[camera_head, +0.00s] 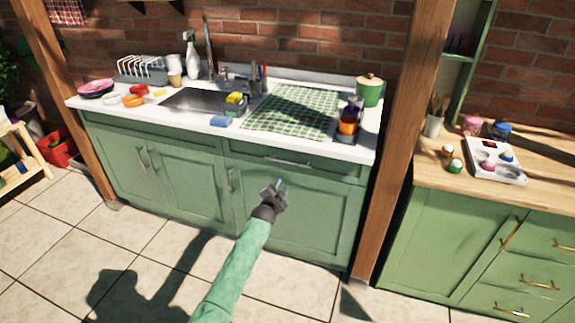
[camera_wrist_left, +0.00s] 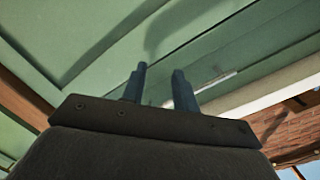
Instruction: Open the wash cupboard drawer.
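The green wash cupboard (camera_head: 300,215) stands under the sink counter. Its drawer (camera_head: 310,167) is a long front at the upper right with a silver bar handle (camera_head: 288,161); the drawer looks shut. The handle also shows in the left wrist view (camera_wrist_left: 215,80), beyond the fingers. My left gripper (camera_head: 278,187) is in front of the cupboard door, a little below the handle and apart from it. Its two fingers (camera_wrist_left: 158,88) are spread with a gap and nothing between them. My right gripper is not in view.
Below the drawer is a cupboard door with an upright handle (camera_head: 230,180). The white counter (camera_head: 220,135) holds a checked cloth (camera_head: 295,110), sink and dishes. A wooden post (camera_head: 395,150) stands to the right. The tiled floor (camera_head: 120,245) in front is clear.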

